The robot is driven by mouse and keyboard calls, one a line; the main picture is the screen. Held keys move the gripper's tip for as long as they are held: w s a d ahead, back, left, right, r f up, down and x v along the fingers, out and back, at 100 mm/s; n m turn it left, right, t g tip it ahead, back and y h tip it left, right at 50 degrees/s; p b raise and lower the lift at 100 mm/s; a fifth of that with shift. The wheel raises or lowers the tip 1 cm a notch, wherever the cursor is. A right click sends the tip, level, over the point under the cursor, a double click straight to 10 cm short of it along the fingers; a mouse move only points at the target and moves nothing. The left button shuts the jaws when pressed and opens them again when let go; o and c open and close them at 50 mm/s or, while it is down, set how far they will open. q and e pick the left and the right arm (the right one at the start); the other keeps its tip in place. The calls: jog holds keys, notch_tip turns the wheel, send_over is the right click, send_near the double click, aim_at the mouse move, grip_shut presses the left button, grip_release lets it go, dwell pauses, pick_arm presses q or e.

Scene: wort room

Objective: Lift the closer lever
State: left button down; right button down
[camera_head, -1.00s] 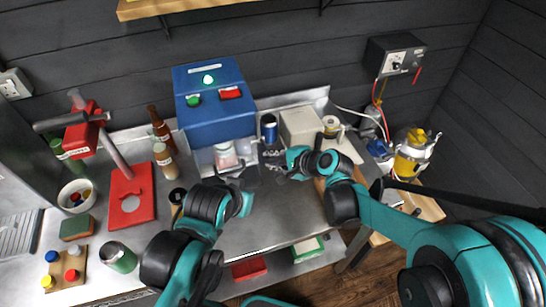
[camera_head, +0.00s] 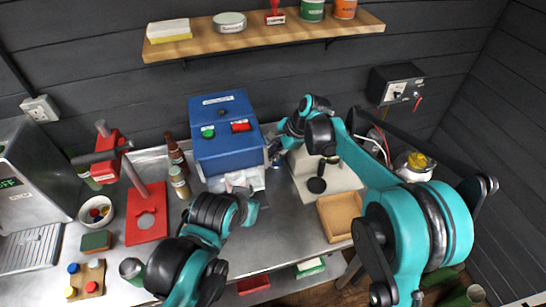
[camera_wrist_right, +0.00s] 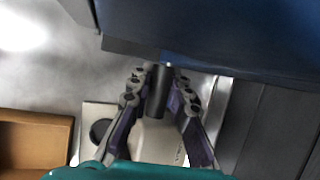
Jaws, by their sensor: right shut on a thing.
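The blue machine (camera_head: 225,130), with a green and a red button, stands against the back wall; it fills the top of the right wrist view (camera_wrist_right: 230,35). My right gripper (camera_head: 273,153) is at its right side. In the right wrist view its fingers (camera_wrist_right: 156,95) are shut around a dark cylindrical handle (camera_wrist_right: 157,90), which looks like the closer lever's grip. Where the handle joins the machine is not clear. My left gripper (camera_head: 243,190) is low in front of the machine, and its finger state is unclear.
A red stand (camera_head: 147,215) with a dark arm, and brown bottles (camera_head: 175,152), are left of the machine. A grey-white box (camera_head: 325,175) and an open wooden box (camera_head: 340,213) lie to the right. A shelf (camera_head: 265,38) runs above.

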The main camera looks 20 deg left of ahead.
jog(key=shift+w+r, duration=0.15)
dwell(0.3)
jog(key=c, duration=1.5)
grip_release()
jog(key=shift+o, duration=0.4)
jog(key=shift+w, duration=0.1)
jog(key=v, duration=1.1)
jog(key=shift+d+r, duration=0.2)
jog(key=shift+r, duration=0.15)
